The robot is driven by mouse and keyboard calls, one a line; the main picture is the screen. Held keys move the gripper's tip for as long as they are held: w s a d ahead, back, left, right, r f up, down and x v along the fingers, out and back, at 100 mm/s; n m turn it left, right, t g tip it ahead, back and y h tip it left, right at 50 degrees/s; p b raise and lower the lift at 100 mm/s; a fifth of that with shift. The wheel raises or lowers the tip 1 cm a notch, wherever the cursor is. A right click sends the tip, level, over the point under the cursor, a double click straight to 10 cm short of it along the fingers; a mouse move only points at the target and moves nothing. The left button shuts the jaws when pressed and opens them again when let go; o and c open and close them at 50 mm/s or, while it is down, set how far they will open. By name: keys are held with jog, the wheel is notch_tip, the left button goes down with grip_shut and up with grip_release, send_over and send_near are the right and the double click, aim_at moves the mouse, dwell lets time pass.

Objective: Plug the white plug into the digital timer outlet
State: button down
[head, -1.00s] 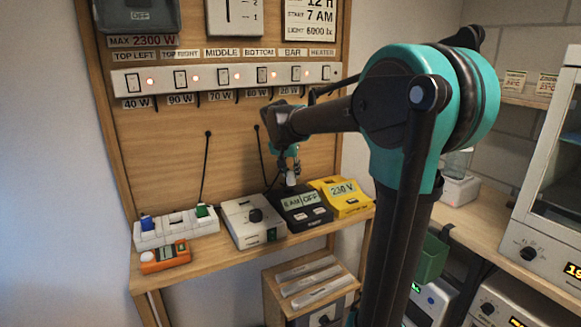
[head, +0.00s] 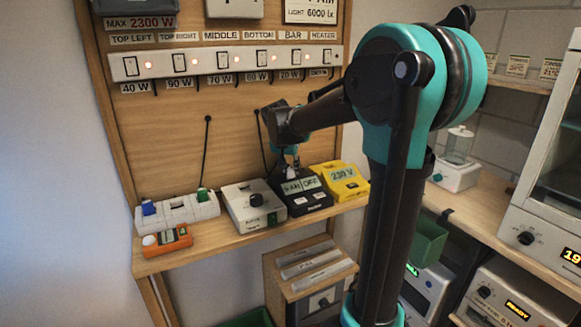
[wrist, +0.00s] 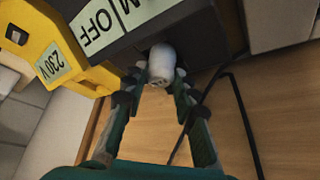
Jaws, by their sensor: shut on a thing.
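The black digital timer (head: 309,199), its displays partly reading "AM" and "OFF", sits on the wooden shelf between a white box and a yellow meter. My gripper (head: 291,160) is at the back of the timer, pointing down. In the wrist view my gripper (wrist: 158,88) is shut on the white plug (wrist: 162,64), one finger on each side. The plug's far end is against or very close to the timer's dark body (wrist: 165,28). The outlet is hidden behind the plug, so I cannot tell whether the prongs are in.
The yellow 230 V meter (head: 340,182) stands close on the right, the white box with a black knob (head: 254,206) on the left. A white power strip (head: 178,212) and orange device (head: 167,241) are farther left. Black cords hang down the wooden board (head: 170,107).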

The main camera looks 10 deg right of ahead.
jog(key=c, duration=1.1)
grip_release()
jog(key=shift+r, duration=0.1)
jog(key=v, duration=1.2)
